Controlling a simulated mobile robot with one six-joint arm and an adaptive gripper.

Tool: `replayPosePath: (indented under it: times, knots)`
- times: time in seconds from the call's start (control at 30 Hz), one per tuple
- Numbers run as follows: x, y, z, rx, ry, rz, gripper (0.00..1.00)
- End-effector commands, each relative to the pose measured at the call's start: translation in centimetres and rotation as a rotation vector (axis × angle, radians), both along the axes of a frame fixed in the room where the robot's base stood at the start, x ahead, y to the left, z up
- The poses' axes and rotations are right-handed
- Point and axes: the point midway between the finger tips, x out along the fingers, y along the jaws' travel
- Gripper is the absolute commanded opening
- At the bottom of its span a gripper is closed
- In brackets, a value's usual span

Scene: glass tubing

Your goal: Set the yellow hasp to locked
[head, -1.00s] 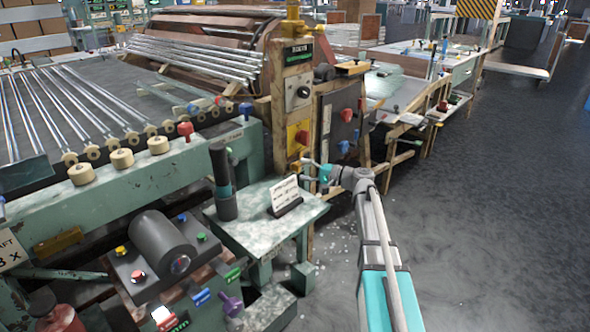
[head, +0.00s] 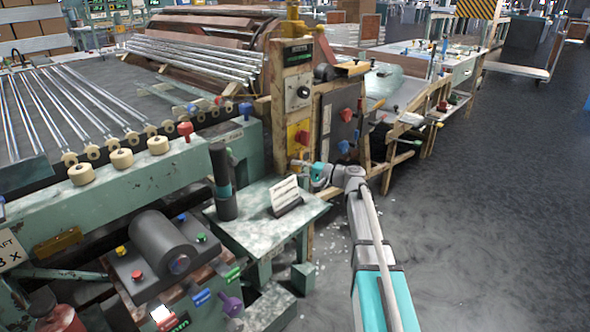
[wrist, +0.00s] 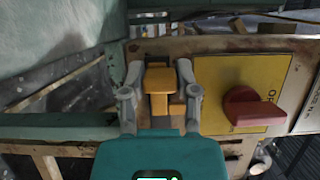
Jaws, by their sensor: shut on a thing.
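The yellow hasp (wrist: 159,80) is a small block with a narrower tab, on the wooden post (wrist: 215,48). In the wrist view it lies between the two grey fingers of my gripper (wrist: 160,72), which is shut on it. In the head view my gripper (head: 301,165) is at the right side of the post (head: 293,95), below the yellow plate with the red knob. There the hasp is small and mostly hidden by the gripper, so its exact position is hard to tell.
A red rotary knob (wrist: 250,106) on a yellow plate (wrist: 210,75) sits close beside my right finger in the wrist view. A small table (head: 240,232) with a sign (head: 286,196) and a dark cylinder (head: 222,180) stands left of my arm. The floor on the right is clear.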

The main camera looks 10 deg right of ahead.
Motion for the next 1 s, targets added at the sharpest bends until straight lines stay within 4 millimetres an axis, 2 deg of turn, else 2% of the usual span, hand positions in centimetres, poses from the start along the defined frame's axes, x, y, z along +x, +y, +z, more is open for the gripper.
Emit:
replayPosePath:
  times: [0.07, 0.27, 0.53, 0.83, 0.87, 1.0]
  knots:
    - [0.0, 0.0, 0.0, -0.001, 0.001, 0.0, 0.0]
    - [0.1, -0.1, 0.0, -0.001, 0.001, 0.0, 0.0]
    - [1.7, -2.2, 0.0, -0.001, 0.001, -0.001, 0.0]
    - [1.8, -2.5, 0.0, 0.0, 0.0, -0.005, 0.0]
    - [1.8, -2.5, 0.0, 0.0, 0.0, -0.006, 0.43]
    - [1.8, -2.4, 0.0, 0.0, 0.0, -0.004, 0.69]
